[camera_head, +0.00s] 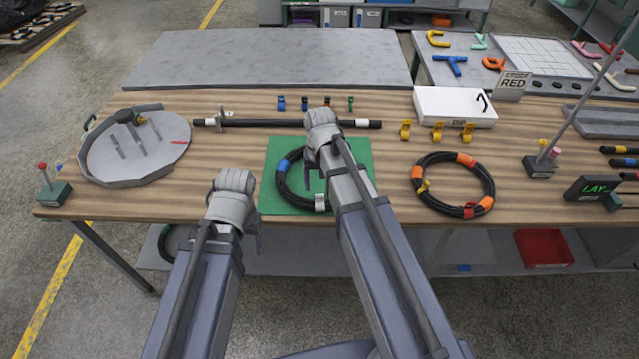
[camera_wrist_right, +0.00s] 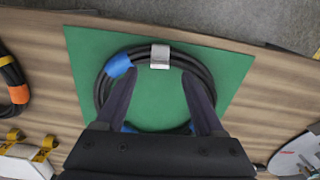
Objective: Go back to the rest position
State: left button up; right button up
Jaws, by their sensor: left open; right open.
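My right gripper (camera_head: 318,178) is over the green mat (camera_head: 362,146), above a coiled black hose (camera_head: 283,187) with blue tape and a silver clip. In the right wrist view its two fingers (camera_wrist_right: 160,95) are apart with nothing between them, and the coil (camera_wrist_right: 185,64) lies on the green mat (camera_wrist_right: 235,75) below. Whether the fingers touch the coil is hard to tell. My left gripper (camera_head: 252,225) is at the table's front edge, left of the mat. It is open, and I see nothing in it.
A second coil (camera_head: 420,192) with orange tape lies right of the mat. A round grey tray (camera_head: 95,165) is at the left. A black bar (camera_head: 260,122) lies behind the mat.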

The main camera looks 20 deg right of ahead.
notch_tip(320, 180, up, 2)
jog(key=shift+r+p, duration=0.1)
jog(key=shift+p, duration=0.45)
jog(key=s+a+n+h, duration=0.1)
jog(key=s+a+n, duration=0.5)
jog(key=s+a, duration=0.4)
jog(key=s, duration=0.4)
jog(key=shift+a, duration=0.2)
